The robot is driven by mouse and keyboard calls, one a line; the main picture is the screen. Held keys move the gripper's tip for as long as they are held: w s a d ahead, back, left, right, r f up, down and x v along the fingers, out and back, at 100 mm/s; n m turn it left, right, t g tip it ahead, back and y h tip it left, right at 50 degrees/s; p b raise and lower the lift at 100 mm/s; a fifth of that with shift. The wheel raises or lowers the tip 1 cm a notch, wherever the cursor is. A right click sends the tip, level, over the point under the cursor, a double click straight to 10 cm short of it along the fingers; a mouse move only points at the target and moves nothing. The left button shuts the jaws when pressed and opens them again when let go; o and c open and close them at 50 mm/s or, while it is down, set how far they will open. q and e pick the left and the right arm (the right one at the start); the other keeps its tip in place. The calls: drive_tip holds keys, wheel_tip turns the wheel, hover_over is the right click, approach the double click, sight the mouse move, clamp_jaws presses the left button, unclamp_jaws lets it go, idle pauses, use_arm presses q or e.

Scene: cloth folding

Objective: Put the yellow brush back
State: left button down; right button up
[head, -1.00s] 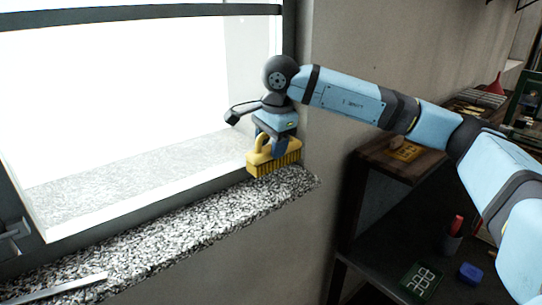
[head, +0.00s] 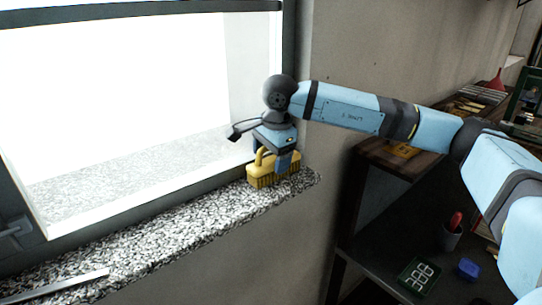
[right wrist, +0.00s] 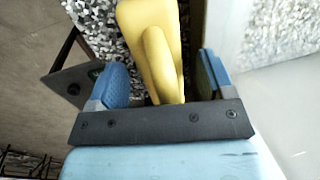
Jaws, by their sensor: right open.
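The yellow brush (head: 262,178) sits bristles down on the speckled stone window sill (head: 200,217), near its right end. My right gripper (head: 277,165) is lowered over the brush from above. In the right wrist view the brush handle (right wrist: 160,60) runs between my two blue fingers (right wrist: 162,82). The fingers are apart, with a gap on each side of the handle. The lower part of the brush is hidden there. My left gripper does not show.
A window frame (head: 130,205) borders the sill behind. A metal strip (head: 60,287) lies at the sill's left end. The middle of the sill is clear.

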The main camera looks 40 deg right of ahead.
drive_tip(key=shift+r, duration=0.1)
drive_tip(key=shift+r, duration=0.25)
wheel_tip(320, 180, up, 12)
drive_tip(key=s+b, duration=0.1)
drive_tip(key=s, duration=0.1)
drive_tip(key=shift+f+b, duration=0.25)
drive_tip(key=shift+b, duration=0.1)
drive_tip(key=shift+s+d, duration=0.1)
drive_tip(key=shift+f, duration=0.1)
